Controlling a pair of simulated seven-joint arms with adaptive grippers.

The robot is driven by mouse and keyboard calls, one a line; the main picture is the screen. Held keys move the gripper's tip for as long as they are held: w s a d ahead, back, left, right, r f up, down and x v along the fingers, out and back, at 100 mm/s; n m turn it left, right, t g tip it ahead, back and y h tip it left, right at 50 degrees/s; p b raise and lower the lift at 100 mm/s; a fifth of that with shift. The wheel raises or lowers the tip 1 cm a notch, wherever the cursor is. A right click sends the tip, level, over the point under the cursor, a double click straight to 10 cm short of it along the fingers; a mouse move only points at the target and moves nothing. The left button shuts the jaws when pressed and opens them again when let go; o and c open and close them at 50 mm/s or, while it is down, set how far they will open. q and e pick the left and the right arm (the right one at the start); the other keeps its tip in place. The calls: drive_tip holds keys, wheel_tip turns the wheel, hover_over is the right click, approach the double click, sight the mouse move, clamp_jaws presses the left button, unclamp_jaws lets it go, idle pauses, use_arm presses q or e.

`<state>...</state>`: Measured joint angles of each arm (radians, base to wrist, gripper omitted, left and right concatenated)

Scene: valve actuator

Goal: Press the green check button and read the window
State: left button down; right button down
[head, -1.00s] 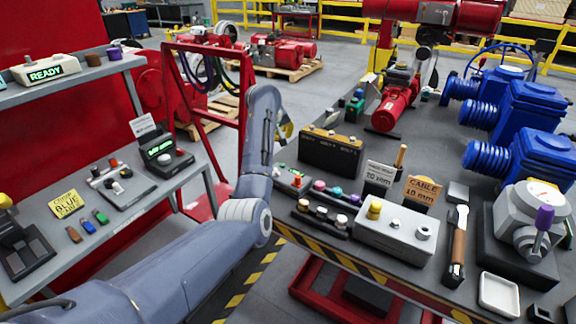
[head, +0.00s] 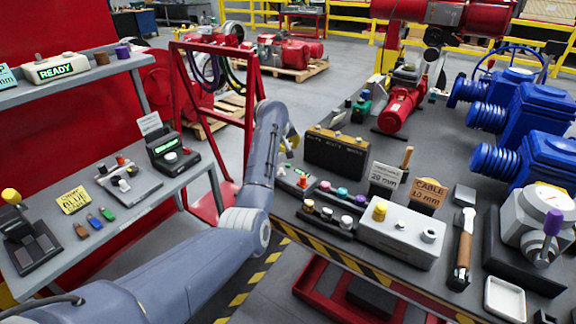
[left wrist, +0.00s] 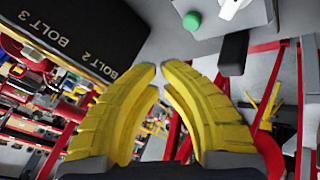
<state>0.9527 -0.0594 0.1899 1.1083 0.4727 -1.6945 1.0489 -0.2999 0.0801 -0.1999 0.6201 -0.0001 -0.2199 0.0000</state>
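A round green button (left wrist: 191,24) sits on a grey surface at the top of the left wrist view, beside a white part cut off by the frame. In the head view, a small box with an orange-red knob (head: 303,181) stands at the table's left edge, partly behind my left arm; its green part is too small to read. My left gripper (head: 292,140) is above that edge, beside the black bolt case. In the left wrist view its yellow fingers (left wrist: 160,72) nearly meet at the tips, with nothing between them. The button lies beyond the tips, apart. My right gripper is not in view.
The black bolt case (head: 335,157) stands close right of my left gripper. A row of coloured knobs (head: 340,192) and a grey box (head: 402,243) stand in front.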

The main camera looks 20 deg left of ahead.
use_arm(q)
drive_tip(key=shift+f, duration=2)
drive_tip(key=shift+f, duration=0.95)
idle(1.0)
drive_tip(key=shift+r, duration=0.95)
drive_tip(key=shift+r, duration=2.5)
